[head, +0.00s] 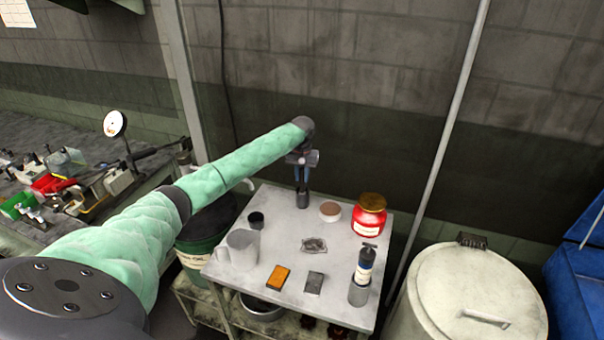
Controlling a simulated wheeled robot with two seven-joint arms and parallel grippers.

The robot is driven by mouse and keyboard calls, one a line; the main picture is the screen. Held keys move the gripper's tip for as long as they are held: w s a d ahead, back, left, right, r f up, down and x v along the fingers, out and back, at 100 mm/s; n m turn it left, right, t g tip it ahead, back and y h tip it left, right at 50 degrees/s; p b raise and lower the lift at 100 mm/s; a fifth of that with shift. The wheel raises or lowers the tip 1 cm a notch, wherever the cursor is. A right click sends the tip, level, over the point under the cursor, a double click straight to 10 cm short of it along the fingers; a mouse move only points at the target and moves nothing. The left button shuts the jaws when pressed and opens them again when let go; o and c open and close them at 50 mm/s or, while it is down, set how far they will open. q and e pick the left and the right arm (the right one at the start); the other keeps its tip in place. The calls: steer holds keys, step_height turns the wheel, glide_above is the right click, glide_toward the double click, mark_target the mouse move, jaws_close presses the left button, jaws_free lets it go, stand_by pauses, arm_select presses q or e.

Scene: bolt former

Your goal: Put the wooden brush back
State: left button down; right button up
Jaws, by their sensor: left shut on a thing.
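My left gripper (302,182) points down over the back of a small pale table (232,267). It is shut on a small dark thing (303,200), held upright at or just above the tabletop. I cannot tell whether this thing is the wooden brush, as it is small and partly hidden by the fingers. An orange block with dark edges (278,277) lies at the table's front. A round brownish thing (330,211) lies right of my gripper. My right gripper is not in view.
The table also holds a pale jug (238,250), a small black cup (256,220), a red jar (369,215), a dark bottle (365,265), a metal cup (358,292), a grey block (314,283) and a flat metallic piece (314,245). A lidded bin (470,290) stands right.

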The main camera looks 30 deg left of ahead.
arm_select(q)
steer(key=c, duration=1.3)
jaws_free()
steer(key=shift+f, duration=0.1)
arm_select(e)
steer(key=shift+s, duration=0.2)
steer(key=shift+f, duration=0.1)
arm_select(q)
steer(key=shift+r, duration=0.35)
step_height(320, 180, up, 6)
steer(key=b, duration=0.2)
steer(key=shift+w+f+b, duration=0.1)
steer(key=shift+f+b, duration=0.15)
steer(key=shift+b, duration=0.1)
step_height(320, 180, up, 5)
steer(key=shift+r+b, duration=0.1)
steer(key=shift+b, duration=0.6)
steer(key=shift+r, duration=0.45)
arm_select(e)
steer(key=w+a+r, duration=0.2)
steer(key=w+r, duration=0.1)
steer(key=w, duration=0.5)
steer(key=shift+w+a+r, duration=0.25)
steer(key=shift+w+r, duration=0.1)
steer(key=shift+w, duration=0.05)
